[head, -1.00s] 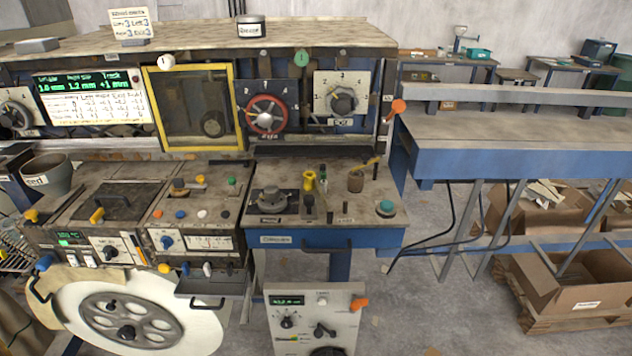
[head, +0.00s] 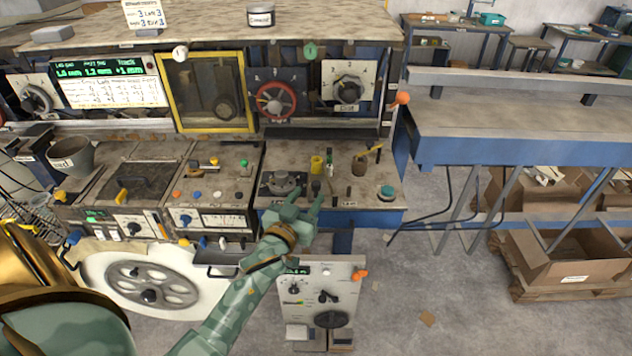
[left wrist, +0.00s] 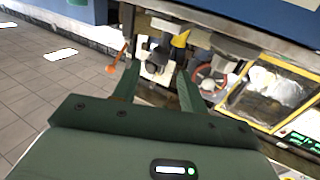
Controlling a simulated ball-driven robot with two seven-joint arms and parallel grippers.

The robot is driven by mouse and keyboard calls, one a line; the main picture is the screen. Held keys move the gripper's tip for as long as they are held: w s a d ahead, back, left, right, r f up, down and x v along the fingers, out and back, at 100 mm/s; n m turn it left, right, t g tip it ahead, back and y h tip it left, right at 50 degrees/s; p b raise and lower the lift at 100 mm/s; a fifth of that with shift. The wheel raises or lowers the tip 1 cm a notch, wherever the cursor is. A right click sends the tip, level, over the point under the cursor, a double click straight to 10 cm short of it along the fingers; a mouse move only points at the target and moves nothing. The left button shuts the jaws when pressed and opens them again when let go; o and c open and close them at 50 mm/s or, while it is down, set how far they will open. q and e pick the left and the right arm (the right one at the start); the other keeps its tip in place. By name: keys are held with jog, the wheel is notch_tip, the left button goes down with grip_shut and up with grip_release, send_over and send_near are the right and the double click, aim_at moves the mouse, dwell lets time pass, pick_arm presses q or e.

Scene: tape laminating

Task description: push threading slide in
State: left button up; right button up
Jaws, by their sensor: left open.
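A small black-handled control (head: 316,187) stands on the right-hand console, just right of a round dark knob (head: 283,183). It looks like the threading slide, but its label is too small to read. My left gripper (head: 308,198) is open and empty over the console's front part. Its fingers point toward the black handle and partly cover that area; I cannot tell whether they touch it. In the left wrist view the two green fingers (left wrist: 158,82) are spread apart with nothing held between them. My right gripper is not in view.
A yellow cylinder (head: 317,165), a brown pot (head: 360,165) and a teal button (head: 387,192) crowd the same console. The red handwheel (head: 272,100) stands behind it. A grey control box (head: 322,300) is below the console.

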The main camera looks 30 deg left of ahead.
aim_at(314, 187)
pick_arm(q)
jog(key=w, duration=0.4)
jog(key=w+a, duration=0.1)
jog(key=w, duration=0.1)
grip_shut()
jog(key=w, duration=0.1)
jog(key=w+a, duration=0.1)
jog(key=w, duration=0.1)
jog(key=w+a+b, duration=0.1)
jog(key=shift+w+a, duration=0.15)
jog(key=shift+a, duration=0.1)
grip_release()
